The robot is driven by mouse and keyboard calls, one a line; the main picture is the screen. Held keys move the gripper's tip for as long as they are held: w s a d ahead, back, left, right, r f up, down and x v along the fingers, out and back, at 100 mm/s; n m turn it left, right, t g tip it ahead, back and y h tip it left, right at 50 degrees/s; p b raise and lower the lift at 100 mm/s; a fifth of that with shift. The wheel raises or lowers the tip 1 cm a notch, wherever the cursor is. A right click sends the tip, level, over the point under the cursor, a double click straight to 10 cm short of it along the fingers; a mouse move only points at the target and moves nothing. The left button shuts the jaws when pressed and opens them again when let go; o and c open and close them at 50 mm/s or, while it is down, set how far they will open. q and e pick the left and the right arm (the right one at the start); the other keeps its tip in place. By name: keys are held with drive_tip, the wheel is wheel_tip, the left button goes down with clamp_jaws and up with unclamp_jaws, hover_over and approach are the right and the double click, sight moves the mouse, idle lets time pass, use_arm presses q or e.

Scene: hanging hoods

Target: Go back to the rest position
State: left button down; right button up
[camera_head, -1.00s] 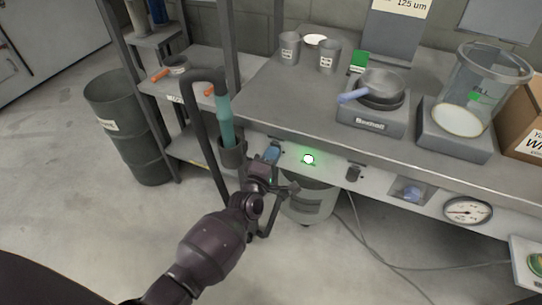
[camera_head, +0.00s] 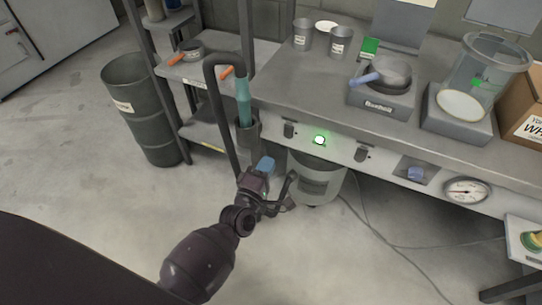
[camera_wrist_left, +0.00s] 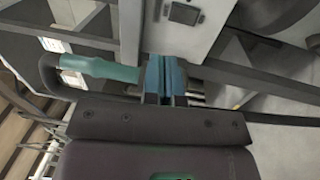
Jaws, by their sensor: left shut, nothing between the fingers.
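My left gripper (camera_head: 265,163) is in front of the bench, below the left end of its front panel (camera_head: 335,150). Its blue fingertips are together with nothing between them, as the left wrist view (camera_wrist_left: 165,78) also shows. The left switch (camera_head: 289,130) on the panel is in plain sight above and right of the fingertips, apart from them. My right gripper is in neither current view.
A grey bucket (camera_head: 318,182) is under the bench, close to the gripper's right. A dark bin (camera_head: 150,118) stands at left. Open floor lies left of my arm.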

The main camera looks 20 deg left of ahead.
use_arm(q)
drive_tip(key=shift+s, duration=0.35)
idle(0.4)
drive_tip(key=s+a+m+g+p, duration=0.4)
drive_tip(key=s+m, duration=0.5)
drive_tip(key=s, duration=0.5)
drive_tip(key=s+a+r+m+g+p, duration=0.1)
drive_tip(key=s+a+m+g+p, duration=0.2)
drive_tip(key=s+m, duration=0.6)
drive_tip(key=s+a+g, duration=0.1)
drive_tip(key=s, duration=0.4)
drive_tip(key=shift+r+m+y+p, duration=0.15)
drive_tip(key=shift+m+y+p, duration=0.15)
drive_tip(key=shift+m+p, duration=0.1)
use_arm(e)
wheel_tip(320, 180, up, 7)
drive_tip(key=shift+f+t, duration=0.2)
drive_tip(key=shift+t, duration=0.2)
drive_tip(key=shift+w+d+r, duration=0.1)
drive_tip(key=shift+w+r, duration=0.15)
drive_tip(key=shift+w, duration=0.1)
